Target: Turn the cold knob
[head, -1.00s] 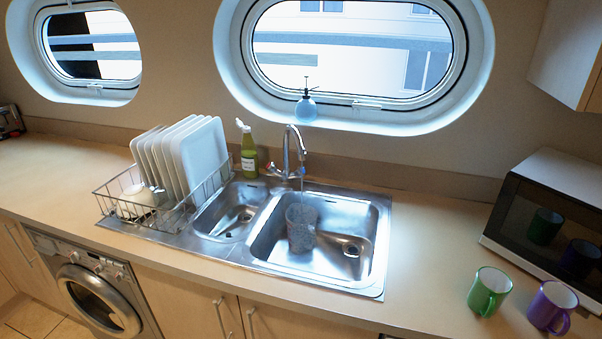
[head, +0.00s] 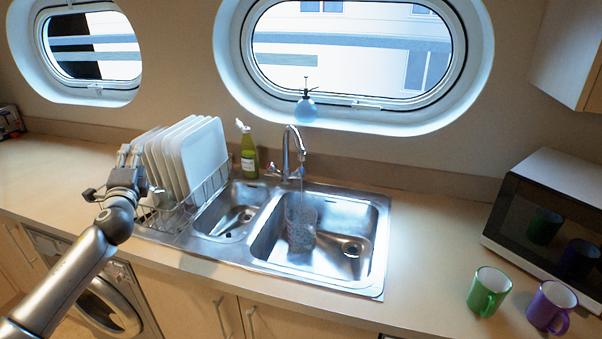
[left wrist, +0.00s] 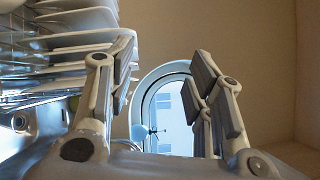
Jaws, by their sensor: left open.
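The chrome tap (head: 288,152) stands behind the sink, with a small knob on each side of its base. The left knob (head: 272,170) and right knob (head: 300,172) are too small here to tell which is cold. A thin stream of water falls from the spout towards a grey-blue cup (head: 301,228) in the large basin. My left gripper (head: 130,153) is open and empty, in front of the dish rack, well left of the tap and apart from it. Its spread fingers (left wrist: 166,75) also show in the left wrist view. My right gripper is out of view.
A wire dish rack (head: 212,190) with upright white plates (head: 200,150) stands left of the sink (head: 235,255). A green bottle (head: 249,158) stands between rack and tap. A blue spray bottle (head: 306,108) is behind the tap. Mugs (head: 489,290) and a microwave (head: 545,225) are at right.

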